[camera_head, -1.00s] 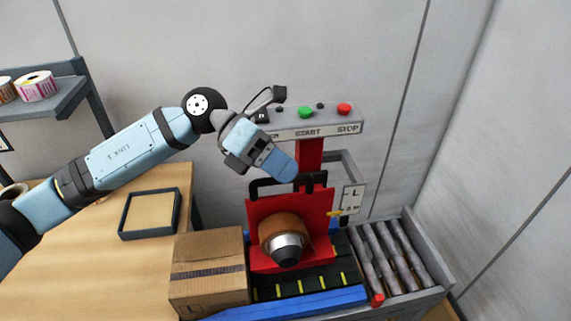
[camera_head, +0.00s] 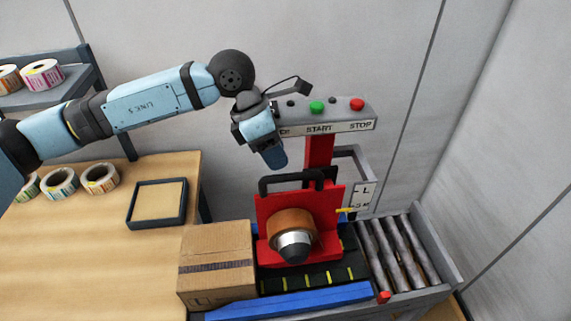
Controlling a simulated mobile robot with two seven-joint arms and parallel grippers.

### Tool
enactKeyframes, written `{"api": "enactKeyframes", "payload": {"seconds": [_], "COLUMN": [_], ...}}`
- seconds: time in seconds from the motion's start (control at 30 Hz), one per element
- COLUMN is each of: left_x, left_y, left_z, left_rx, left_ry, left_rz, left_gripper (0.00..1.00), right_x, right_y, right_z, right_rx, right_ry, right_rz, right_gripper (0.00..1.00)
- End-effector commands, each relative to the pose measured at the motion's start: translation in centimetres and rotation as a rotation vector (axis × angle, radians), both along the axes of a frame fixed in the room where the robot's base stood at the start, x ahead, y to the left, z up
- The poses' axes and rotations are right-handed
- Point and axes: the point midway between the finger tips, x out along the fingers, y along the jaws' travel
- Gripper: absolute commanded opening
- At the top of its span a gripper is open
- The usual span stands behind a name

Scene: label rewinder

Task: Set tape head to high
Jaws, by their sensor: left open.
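The tape head is a red plate (camera_head: 270,222) with a brown tape roll (camera_head: 291,222) and a silver-and-black hub at its front. A black handle (camera_head: 291,178) stands on its top edge. A white height scale (camera_head: 364,194) with an L and smaller marks is to its right, and a yellow pointer (camera_head: 346,210) sits near the scale's lower part. My left gripper (camera_head: 274,157) is open, pointing down above the handle's left end and apart from it; its fingers overlap in this view. My right gripper is not in view.
A control panel (camera_head: 340,113) with green START and red STOP buttons is right of my left gripper. A cardboard box (camera_head: 216,262) sits left of the tape head. Grey rollers (camera_head: 396,252) lie to the right. A wooden table (camera_head: 95,265) holds label rolls and a shallow tray (camera_head: 134,205).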

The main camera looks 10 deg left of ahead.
Motion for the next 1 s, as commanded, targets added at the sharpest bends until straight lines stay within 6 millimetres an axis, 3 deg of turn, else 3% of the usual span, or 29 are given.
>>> {"api": "enactKeyframes", "payload": {"seconds": [0.3, 0.67, 0.87, 1.0], "left_x": [-0.1, -0.1, -0.1, -0.1], "left_y": [-1.9, -2.2, -2.2, -2.2], "left_z": [-4.0, -4.6, -4.6, -4.6], "left_rx": [-0.001, -0.001, -0.002, -0.002], "left_ry": [0.000, 0.000, 0.000, -0.001], "left_rz": [0.000, 0.000, 0.000, 0.000], "left_gripper": [0.44, 0.44, 0.03, 0.00], "right_x": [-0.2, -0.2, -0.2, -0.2], "right_y": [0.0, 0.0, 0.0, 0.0], "right_z": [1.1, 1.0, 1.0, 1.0], "right_rx": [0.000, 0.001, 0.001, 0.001], "right_ry": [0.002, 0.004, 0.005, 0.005], "right_rz": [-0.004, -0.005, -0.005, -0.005], "right_gripper": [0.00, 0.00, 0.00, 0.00]}}
